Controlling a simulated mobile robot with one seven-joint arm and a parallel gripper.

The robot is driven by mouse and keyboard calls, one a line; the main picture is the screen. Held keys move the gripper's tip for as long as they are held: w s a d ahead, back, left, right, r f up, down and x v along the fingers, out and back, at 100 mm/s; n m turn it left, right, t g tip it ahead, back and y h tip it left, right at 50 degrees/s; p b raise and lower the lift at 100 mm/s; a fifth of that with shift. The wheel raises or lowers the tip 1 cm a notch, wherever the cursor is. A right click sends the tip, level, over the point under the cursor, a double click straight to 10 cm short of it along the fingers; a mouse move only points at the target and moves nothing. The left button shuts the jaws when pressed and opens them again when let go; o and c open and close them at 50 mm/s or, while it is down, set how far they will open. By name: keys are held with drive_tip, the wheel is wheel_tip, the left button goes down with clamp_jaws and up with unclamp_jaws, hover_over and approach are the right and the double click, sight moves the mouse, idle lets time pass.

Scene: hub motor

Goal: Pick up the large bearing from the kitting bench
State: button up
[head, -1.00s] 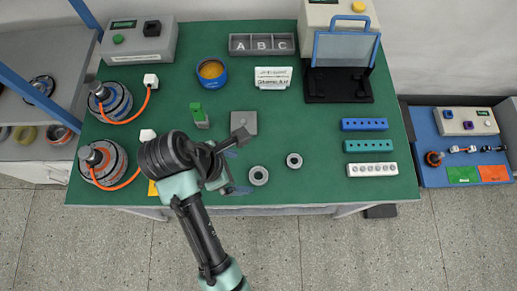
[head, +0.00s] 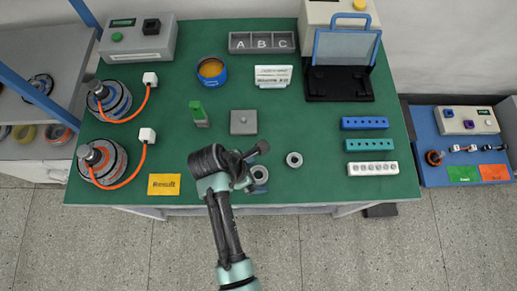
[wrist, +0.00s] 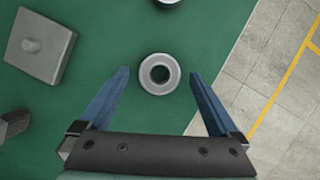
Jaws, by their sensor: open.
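The large bearing (head: 260,180), a pale grey ring with a dark hole, lies flat on the green kitting bench (head: 325,196) near its front edge; my gripper partly covers it in the head view. In the wrist view the large bearing (wrist: 147,85) shows whole, framed between the fingertips. My gripper (head: 259,167) is open and empty above it, with its two blue fingers (wrist: 160,73) apart on either side. No contact shows, and the height gap is hard to tell. A smaller bearing (head: 294,160) lies to the right and farther back.
A grey square plate with a knob (head: 243,123) and a green-topped block (head: 199,115) stand behind the gripper. A yellow card (head: 164,184) lies left. Blue, teal and white hole blocks (head: 372,169) stand right. Two motors with orange cables (head: 102,160) stand far left.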

drive_tip(key=shift+d+f, duration=0.1)
drive_tip(key=shift+f, duration=0.1)
drive_tip(key=c, duration=1.5)
